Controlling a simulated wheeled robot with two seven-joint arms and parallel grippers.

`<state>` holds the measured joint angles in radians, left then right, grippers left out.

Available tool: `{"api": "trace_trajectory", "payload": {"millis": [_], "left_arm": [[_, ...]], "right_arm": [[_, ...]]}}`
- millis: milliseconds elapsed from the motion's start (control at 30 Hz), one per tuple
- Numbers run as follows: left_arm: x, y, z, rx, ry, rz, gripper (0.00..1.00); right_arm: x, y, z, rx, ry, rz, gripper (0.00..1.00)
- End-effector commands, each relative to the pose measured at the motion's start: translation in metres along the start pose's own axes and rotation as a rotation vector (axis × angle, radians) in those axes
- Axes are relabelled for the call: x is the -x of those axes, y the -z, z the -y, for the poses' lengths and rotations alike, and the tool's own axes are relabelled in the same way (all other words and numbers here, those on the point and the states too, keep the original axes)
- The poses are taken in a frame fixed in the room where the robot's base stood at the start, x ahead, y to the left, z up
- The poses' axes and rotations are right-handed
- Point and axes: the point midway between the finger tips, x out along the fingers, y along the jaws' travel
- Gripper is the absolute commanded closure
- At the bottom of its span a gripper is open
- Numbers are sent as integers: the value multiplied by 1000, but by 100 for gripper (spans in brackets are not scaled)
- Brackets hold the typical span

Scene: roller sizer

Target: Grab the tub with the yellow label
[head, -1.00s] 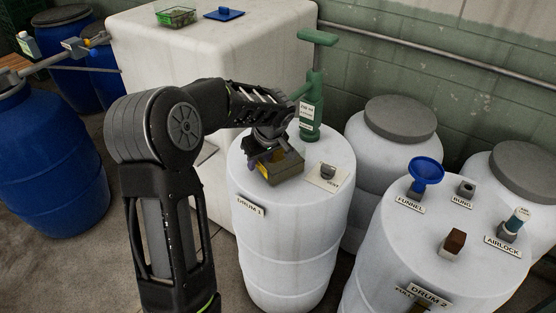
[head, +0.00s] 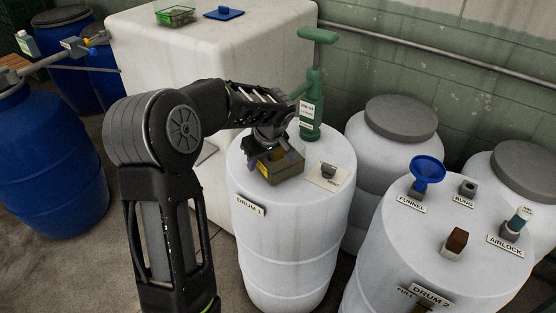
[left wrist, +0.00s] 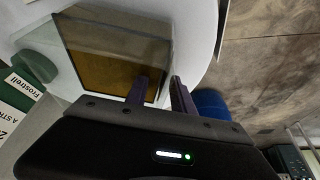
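The tub with the yellow label (head: 287,168) is a dark olive, boxy container on top of Drum 1 (head: 292,260). Its yellow patch faces left, partly covered by my left gripper (head: 262,160). In the left wrist view the tub (left wrist: 100,62) looks clear-walled with an amber-brown face. My left gripper's dark purple fingers (left wrist: 162,90) stand apart there, one overlapping the tub's face and the other just past its edge. I see a gap between them; firm contact is not clear. My right gripper is not in view.
A green hand pump (head: 311,100) stands behind the tub on Drum 1. A small grey piece on a tag (head: 328,172) lies to its right. Drum 2 (head: 400,255) carries a blue funnel (head: 426,172) and other small fittings. A large white tank (head: 215,50) stands behind left.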

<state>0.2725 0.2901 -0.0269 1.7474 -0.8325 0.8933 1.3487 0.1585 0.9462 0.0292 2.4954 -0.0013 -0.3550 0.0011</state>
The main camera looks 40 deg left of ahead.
Motion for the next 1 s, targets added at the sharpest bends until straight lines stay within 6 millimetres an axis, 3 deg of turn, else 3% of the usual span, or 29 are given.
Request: {"api": "trace_trajectory", "payload": {"millis": [233,600,1000], "left_arm": [[0,0,0,0,0,0,72],[0,0,0,0,0,0,100],[0,0,0,0,0,0,100]], "right_arm": [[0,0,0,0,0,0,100],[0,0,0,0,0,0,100],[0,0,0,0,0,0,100]]}}
